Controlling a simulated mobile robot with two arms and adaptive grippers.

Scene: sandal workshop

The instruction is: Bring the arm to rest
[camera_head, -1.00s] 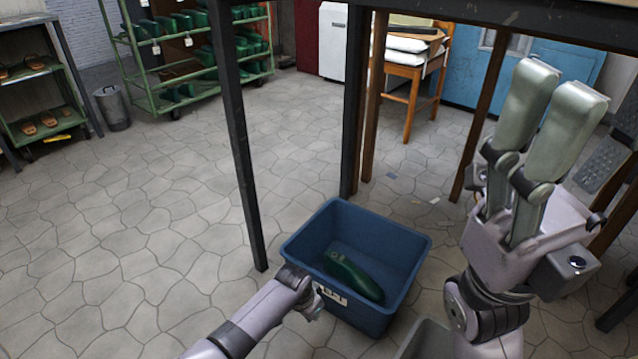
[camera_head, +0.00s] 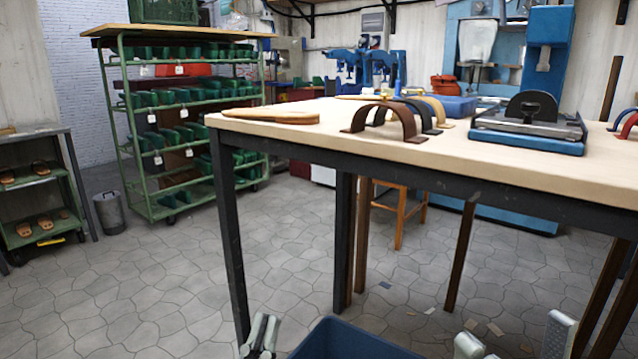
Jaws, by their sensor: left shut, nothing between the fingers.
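My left gripper (camera_head: 260,335) shows at the bottom edge, left of the blue bin. Its fingers point up and are shut with nothing between them. Most of the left arm is below the picture. Grey-green parts of my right gripper (camera_head: 512,343) show at the bottom right, cut off by the edge.
The workbench (camera_head: 330,135) carries brown straps (camera_head: 398,123) and a blue press (camera_head: 530,125). A green rack (camera_head: 130,150) stands at the back left.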

